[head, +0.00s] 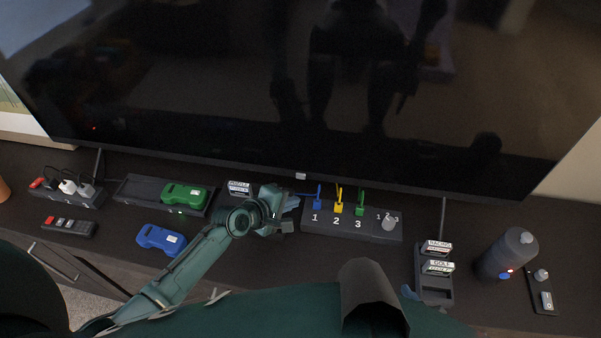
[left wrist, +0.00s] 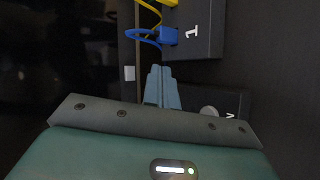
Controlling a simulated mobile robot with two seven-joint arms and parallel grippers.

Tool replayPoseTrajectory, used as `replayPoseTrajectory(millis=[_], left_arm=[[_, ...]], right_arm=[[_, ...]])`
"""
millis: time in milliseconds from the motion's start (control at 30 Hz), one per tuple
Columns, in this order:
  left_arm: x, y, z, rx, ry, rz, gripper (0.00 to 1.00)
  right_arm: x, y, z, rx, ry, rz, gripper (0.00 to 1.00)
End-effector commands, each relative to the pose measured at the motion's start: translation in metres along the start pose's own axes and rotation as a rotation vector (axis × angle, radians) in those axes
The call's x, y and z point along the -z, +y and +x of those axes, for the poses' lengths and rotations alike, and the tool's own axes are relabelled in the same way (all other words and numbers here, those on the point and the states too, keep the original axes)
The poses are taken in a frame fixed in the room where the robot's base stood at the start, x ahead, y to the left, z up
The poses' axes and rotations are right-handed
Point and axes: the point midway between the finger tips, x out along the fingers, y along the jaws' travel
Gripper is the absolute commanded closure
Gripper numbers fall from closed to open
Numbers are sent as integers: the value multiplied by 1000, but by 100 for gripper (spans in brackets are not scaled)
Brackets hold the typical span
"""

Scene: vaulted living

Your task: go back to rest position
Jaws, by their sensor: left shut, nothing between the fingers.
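My left gripper (head: 291,204) reaches in from the left over the dark cabinet top. It is shut and empty, its blue-grey fingers beside the left end of the switch box with plugs 1, 2 and 3 (head: 312,232). In the left wrist view the closed fingers (left wrist: 161,86) point toward that box (left wrist: 205,30) and its blue plug. My right arm crosses the bottom of the head view. Only a small blue-grey tip shows past it at the lower right, so the state of my right gripper is unclear.
A large black screen (head: 300,90) stands behind. A green device (head: 184,195) sits in a tray, a blue one (head: 160,239) before it. A power strip (head: 62,190) and remote (head: 69,226) are at left. A cartridge holder (head: 434,290) and dark bottle (head: 506,254) stand at right.

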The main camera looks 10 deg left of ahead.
Motion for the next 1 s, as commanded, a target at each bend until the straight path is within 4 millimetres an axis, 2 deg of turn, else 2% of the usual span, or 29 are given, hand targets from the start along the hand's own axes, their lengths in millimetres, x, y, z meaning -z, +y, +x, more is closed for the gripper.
replayPoseTrajectory(millis=[167,667,767,867,967,1000], left_arm=[[-7,-5,-10,0,0,0,100],[-7,-7,-10,-1,0,1,100],[-13,-9,-13,12,-10,35,100],[-32,-16,-29,59,-42,168,100],[-56,-29,-60,146,-87,403,100],[-63,-35,-77,191,-102,513,100]], right_arm=[[7,0,-5,0,0,1,64],[7,0,-4,0,0,1,64],[7,0,-4,0,0,1,64],[7,0,-4,0,0,1,64],[7,0,-4,0,0,1,64],[7,0,-4,0,0,1,64]])
